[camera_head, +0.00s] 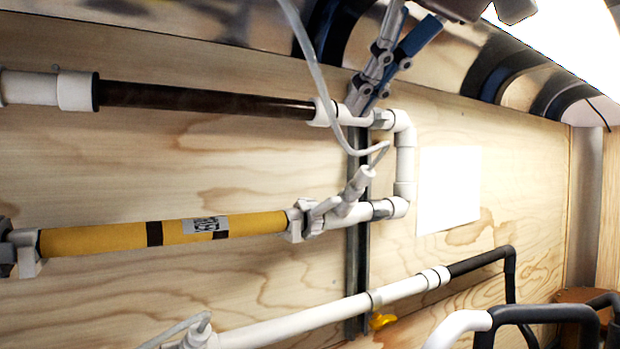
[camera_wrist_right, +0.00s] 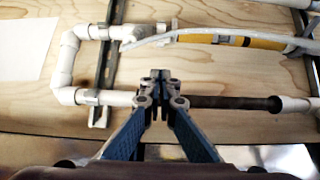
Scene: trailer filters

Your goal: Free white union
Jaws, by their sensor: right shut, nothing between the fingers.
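I cannot tell for sure which fitting is the white union. A white fitting (camera_head: 323,112) joins the right end of the dark pipe (camera_head: 205,99); another white fitting (camera_head: 76,91) is at its left end. My right gripper (camera_head: 360,106) comes from above, shut and empty, with its tips by the pipe just right of the right-hand fitting. In the wrist view the shut tips (camera_wrist_right: 160,76) cover part of the white pipe beside the dark pipe (camera_wrist_right: 235,102); contact is unclear. My left gripper is not in view.
A yellow filter (camera_head: 165,232) runs below the dark pipe. A white elbow bend (camera_head: 404,160) links both lines at the right. A clear hose (camera_head: 316,75) hangs close to my right gripper.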

